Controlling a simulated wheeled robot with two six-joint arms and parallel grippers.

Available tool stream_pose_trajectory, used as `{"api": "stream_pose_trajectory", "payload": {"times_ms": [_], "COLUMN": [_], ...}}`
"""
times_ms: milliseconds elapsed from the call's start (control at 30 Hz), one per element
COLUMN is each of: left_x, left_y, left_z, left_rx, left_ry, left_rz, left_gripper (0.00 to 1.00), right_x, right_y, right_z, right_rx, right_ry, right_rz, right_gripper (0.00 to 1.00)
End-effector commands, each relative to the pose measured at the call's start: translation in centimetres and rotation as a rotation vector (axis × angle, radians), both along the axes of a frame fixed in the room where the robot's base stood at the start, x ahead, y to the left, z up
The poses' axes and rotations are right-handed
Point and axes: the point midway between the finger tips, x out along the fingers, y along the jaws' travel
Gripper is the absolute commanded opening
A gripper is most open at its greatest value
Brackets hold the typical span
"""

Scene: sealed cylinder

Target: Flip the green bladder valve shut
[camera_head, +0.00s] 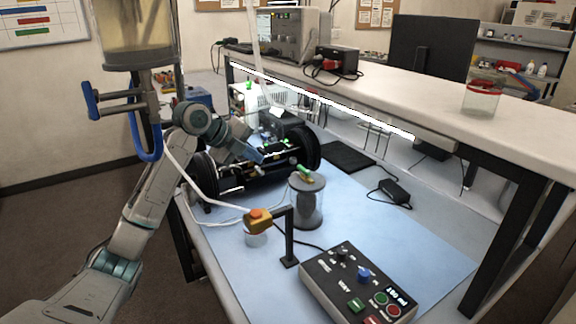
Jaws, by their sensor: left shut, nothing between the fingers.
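The green bladder valve (304,171) sits on the lid of a short clear canister (307,207) with a dark grey body inside, standing on the blue mat. Its small green handle looks slanted across the lid; I cannot tell its exact setting. My left arm comes in from the left, and its gripper (266,157) is shut and empty, a little left of the valve and apart from it in the picture. Its fingertips are small and hard to separate from the dark cylinder assembly (240,176) behind. My right gripper is not in view.
A control box (358,285) with buttons and a display stands at the front right. An orange-topped sensor on a black post (289,238) stands in front of the canister. A hanging tank (134,35) with blue tubing is at upper left.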

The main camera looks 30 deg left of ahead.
Motion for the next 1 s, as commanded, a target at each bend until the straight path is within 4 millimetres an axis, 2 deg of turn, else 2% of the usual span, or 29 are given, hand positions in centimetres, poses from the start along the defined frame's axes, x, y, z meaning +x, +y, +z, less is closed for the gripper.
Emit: {"api": "stream_pose_trajectory", "payload": {"times_ms": [267, 600, 800, 1000], "left_x": [2.0, 6.5, 8.9, 9.7], "left_y": [-1.3, -4.0, -5.3, -5.7], "left_z": [-1.9, -6.8, -6.5, -6.8], "left_rx": [-0.007, -0.005, -0.004, 0.000], "left_ry": [0.003, 0.004, 0.001, 0.000], "left_rz": [0.000, 0.000, 0.001, 0.001], "left_gripper": [0.00, 0.00, 0.00, 0.00], "right_x": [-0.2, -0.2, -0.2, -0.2], "right_y": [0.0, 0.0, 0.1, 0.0], "right_z": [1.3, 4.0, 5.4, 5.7], "right_rx": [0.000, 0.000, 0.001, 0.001], "right_ry": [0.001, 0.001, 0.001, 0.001], "right_rz": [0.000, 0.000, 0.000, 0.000], "right_gripper": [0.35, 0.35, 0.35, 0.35]}}
